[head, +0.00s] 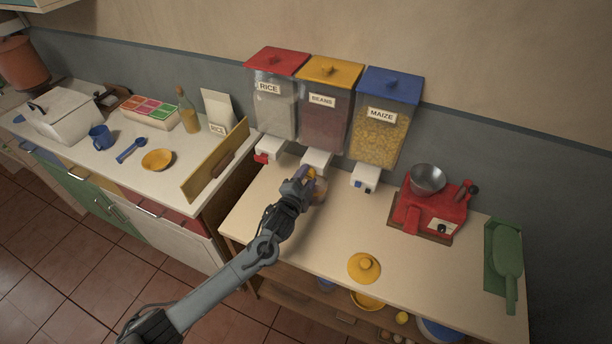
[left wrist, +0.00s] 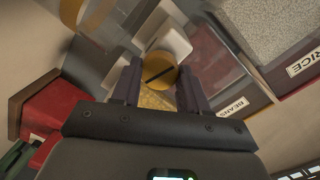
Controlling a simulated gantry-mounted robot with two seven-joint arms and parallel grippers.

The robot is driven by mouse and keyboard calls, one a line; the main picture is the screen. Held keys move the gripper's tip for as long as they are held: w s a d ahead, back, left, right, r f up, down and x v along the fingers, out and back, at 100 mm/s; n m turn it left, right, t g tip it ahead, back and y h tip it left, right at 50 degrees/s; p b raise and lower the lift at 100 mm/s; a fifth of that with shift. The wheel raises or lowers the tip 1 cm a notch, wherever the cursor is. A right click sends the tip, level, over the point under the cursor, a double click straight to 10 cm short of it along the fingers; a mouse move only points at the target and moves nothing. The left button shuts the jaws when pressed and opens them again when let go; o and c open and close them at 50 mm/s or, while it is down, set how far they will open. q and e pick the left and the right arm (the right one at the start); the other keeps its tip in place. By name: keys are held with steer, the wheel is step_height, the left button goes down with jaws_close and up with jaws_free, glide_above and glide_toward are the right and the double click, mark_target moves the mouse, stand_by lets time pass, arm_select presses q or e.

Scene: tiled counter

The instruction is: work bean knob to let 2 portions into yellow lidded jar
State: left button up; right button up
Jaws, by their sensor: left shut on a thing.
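The BEANS dispenser (head: 325,115) has a yellow lid and dark red beans behind clear walls. Its white outlet block (head: 316,162) sits below. My left gripper (head: 308,176) is at the front of this outlet. In the left wrist view its two fingers (left wrist: 158,88) are shut on the round yellow bean knob (left wrist: 161,66), which has a dark slot running at a slant. A clear jar (head: 319,191) stands under the outlet, mostly hidden by the gripper; its contents cannot be told. A yellow knobbed lid (head: 363,267) lies on the counter. My right gripper is not in view.
The RICE dispenser (head: 276,100) and MAIZE dispenser (head: 384,120) flank the beans. A red scale (head: 434,212) with a metal bowl and a green scoop (head: 507,255) stand to the right. A yellow board (head: 215,160) stands at left.

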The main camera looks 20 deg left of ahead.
arm_select(q)
steer(key=m, duration=0.3)
steer(key=shift+y+p, duration=0.3)
steer(key=shift+p, duration=0.1)
steer(key=m+p, duration=0.1)
steer(key=m, duration=0.3)
steer(key=shift+d+m, duration=0.1)
steer(key=shift+m, duration=0.3)
steer(key=m, duration=0.3)
steer(key=shift+t+y+p, duration=0.3)
steer(key=shift+f+m+p, duration=0.15)
steer(key=shift+m+p, duration=0.15)
steer(key=shift+m, duration=1.5)
steer(key=o, duration=1.1)
steer(key=shift+c, duration=0.2)
steer(key=s, duration=1.1)
steer(key=shift+d+p, duration=0.2)
steer(key=shift+p, duration=0.15)
